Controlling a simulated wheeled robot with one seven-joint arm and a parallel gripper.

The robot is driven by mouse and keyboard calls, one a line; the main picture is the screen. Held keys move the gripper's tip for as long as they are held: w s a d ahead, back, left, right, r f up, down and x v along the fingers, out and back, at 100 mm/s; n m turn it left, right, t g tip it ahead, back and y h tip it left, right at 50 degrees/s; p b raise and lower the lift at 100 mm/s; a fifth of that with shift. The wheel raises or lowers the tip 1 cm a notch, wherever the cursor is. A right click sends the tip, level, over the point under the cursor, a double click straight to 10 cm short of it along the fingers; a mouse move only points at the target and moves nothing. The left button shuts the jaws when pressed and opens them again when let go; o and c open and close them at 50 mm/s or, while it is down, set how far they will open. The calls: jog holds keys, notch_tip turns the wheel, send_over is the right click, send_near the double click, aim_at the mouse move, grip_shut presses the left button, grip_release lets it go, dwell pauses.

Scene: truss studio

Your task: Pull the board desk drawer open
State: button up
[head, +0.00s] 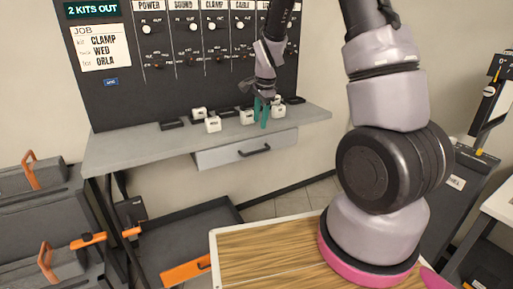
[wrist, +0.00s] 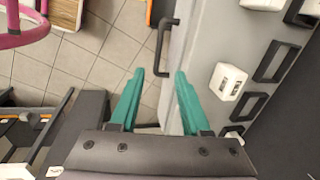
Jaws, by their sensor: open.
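The board desk (head: 120,150) has a grey top, with a pale drawer (head: 215,158) under its front edge. The drawer front carries a black bar handle (head: 255,151). My gripper (head: 260,122) has teal fingers that are apart and empty. In the head view it points down near the desk's front edge, above the handle in the picture. In the wrist view the handle (wrist: 161,45) lies ahead of my gripper (wrist: 159,72), roughly in line with the gap between the fingertips. No contact with the handle shows. How far the drawer is open I cannot tell.
White block-like items (head: 213,124) and black frames (head: 172,124) stand on the desktop near the fingers. A dark labelled board (head: 190,60) rises behind. Below are a dark tray (head: 190,225) and a wooden surface (head: 265,255). Tiled floor (wrist: 95,40) is open before the drawer.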

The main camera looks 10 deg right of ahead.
aim_at(256, 151)
jog(key=x, duration=1.3)
jog(key=shift+d, duration=0.1)
jog(key=shift+s, duration=0.1)
grip_shut()
dwell(0.9)
